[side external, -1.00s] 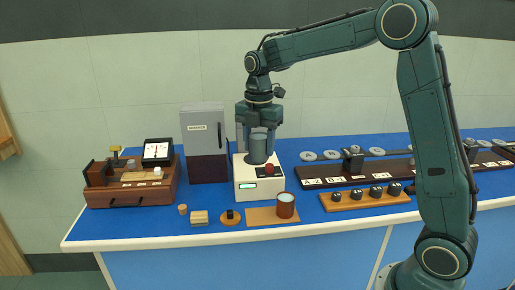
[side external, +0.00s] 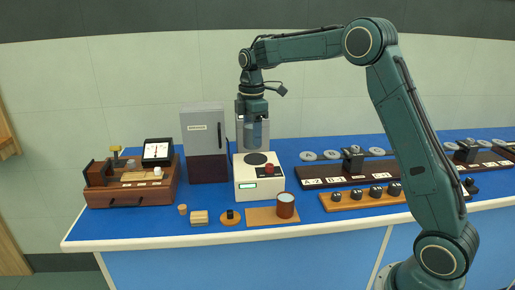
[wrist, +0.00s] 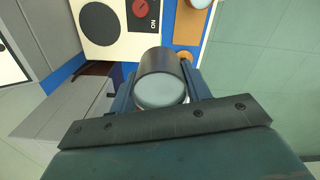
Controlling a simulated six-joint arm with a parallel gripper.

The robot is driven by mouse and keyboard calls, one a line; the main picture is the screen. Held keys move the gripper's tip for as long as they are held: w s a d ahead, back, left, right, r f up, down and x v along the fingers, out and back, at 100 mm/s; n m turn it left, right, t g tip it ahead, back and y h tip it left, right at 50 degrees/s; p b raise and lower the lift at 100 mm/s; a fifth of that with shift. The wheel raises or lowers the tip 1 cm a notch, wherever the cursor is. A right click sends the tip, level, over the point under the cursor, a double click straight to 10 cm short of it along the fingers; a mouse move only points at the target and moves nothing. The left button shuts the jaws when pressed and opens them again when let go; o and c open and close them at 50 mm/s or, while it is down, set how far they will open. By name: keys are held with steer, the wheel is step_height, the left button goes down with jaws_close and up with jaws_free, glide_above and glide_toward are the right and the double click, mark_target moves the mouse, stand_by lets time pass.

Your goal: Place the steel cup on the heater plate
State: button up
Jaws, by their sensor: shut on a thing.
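My gripper (side external: 253,143) is shut on the steel cup (side external: 256,131), a grey cylinder. The cup is held upright in the air, above and slightly behind the heater plate. In the wrist view the cup (wrist: 163,64) sits between my fingers, showing a dark grey wall and a pale round end. The heater plate (side external: 256,159) is a dark disc on top of a white heater box, bare and apart from the cup. It also shows in the wrist view as a dark disc (wrist: 98,22). The red knob (side external: 269,168) is on the right of the box.
A grey cabinet (side external: 203,130) stands close on the left. A brown cup (side external: 286,206) stands on a wooden board in front. Black weights on a wooden rack (side external: 340,203) and a dark rail with discs are to the right. A balance (side external: 158,152) is far left.

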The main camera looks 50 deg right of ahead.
steer(key=w+d+f+m, duration=0.3)
steer(key=w+d+m, duration=0.4)
steer(key=d+m, duration=0.3)
steer(key=shift+d+m, duration=0.25)
steer(key=shift+m, duration=2.15)
steer(key=shift+f, duration=4)
steer(key=shift+f, duration=0.1)
steer(key=o, duration=1.1)
step_height(320, 180, up, 12)
